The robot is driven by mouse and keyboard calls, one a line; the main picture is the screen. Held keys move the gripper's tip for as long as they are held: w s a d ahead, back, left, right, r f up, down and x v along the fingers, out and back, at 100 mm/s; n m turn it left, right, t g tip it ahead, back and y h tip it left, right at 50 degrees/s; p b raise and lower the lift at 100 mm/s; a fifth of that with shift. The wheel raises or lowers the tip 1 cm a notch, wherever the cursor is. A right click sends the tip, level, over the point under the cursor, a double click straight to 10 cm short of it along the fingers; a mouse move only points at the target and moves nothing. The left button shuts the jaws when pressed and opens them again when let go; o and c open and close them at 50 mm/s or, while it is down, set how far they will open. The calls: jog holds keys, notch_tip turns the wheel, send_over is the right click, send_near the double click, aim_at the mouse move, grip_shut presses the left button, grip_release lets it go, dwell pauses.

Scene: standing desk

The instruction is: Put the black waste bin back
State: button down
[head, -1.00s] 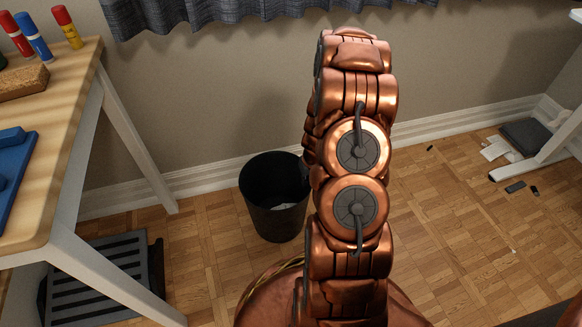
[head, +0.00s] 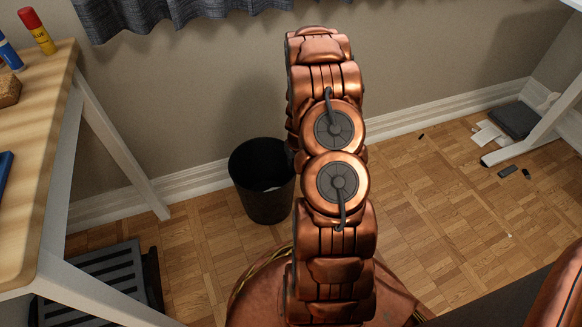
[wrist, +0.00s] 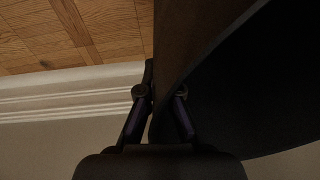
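In the head view my arm hides the gripper.
A wooden-topped desk (head: 40,95) with white legs stands at the left, with a grey slatted footrest (head: 100,280) under it. The white baseboard (head: 195,183) runs behind the bin. Papers (head: 488,135) and small dark items (head: 508,171) lie at the right. Open floor lies between.

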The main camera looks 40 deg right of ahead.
jog(key=shift+f, duration=0.4)
jog(key=c, duration=1.8)
grip_release()
jog(key=shift+f, duration=0.15)
jog(key=shift+c, duration=0.2)
jog(key=o, duration=0.5)
